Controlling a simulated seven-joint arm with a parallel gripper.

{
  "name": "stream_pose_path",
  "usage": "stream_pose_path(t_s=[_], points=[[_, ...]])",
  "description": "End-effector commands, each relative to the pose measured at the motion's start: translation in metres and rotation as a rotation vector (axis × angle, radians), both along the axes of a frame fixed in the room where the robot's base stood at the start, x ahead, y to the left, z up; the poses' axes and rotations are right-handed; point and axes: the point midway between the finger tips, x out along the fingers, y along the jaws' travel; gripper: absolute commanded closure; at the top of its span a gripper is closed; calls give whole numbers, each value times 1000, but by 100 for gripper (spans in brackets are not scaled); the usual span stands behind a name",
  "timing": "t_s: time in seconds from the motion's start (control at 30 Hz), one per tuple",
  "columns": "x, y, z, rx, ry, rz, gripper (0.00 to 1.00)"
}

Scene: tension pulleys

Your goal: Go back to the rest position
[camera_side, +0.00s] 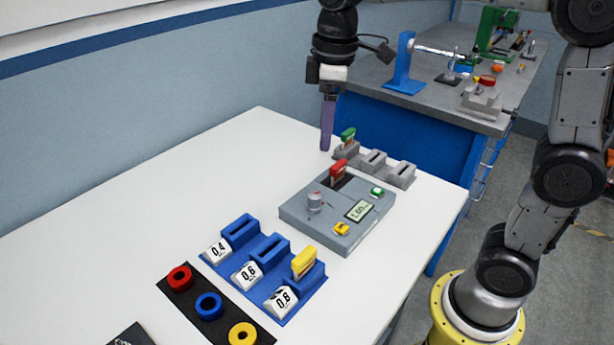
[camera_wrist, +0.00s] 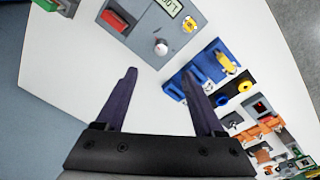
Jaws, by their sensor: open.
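My gripper (camera_side: 326,147) hangs fingers down above the white table, left of the grey holder row and behind the grey device. The grey device (camera_side: 295,213) carries a red-handled piece (camera_side: 338,169), a grey knob, a display, a green button and a yellow part. The red piece also shows in the wrist view (camera_wrist: 115,20). A green-handled piece (camera_side: 348,136) stands in the grey holder row, apart from my fingers.
A blue rack (camera_side: 255,257) labelled 0.4, 0.6 and 0.8 holds a yellow-handled piece (camera_side: 303,262) in its 0.8 place. Red, blue and yellow rings lie on a black strip (camera_side: 195,294). A second bench (camera_side: 445,115) stands behind. The table's left side is clear.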

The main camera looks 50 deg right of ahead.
Motion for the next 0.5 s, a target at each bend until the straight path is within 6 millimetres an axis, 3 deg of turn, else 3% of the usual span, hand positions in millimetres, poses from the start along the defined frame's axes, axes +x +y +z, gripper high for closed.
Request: stream_pose_path(t_s=[0.1,0.23,0.37,0.5], points=[[-41,-8,22,7,-81,-31,30],[-88,-14,25,22,-174,-117,30],[-132,-19,14,51,-268,-234,30],[-170,-22,-14,96,-353,-382,30]])
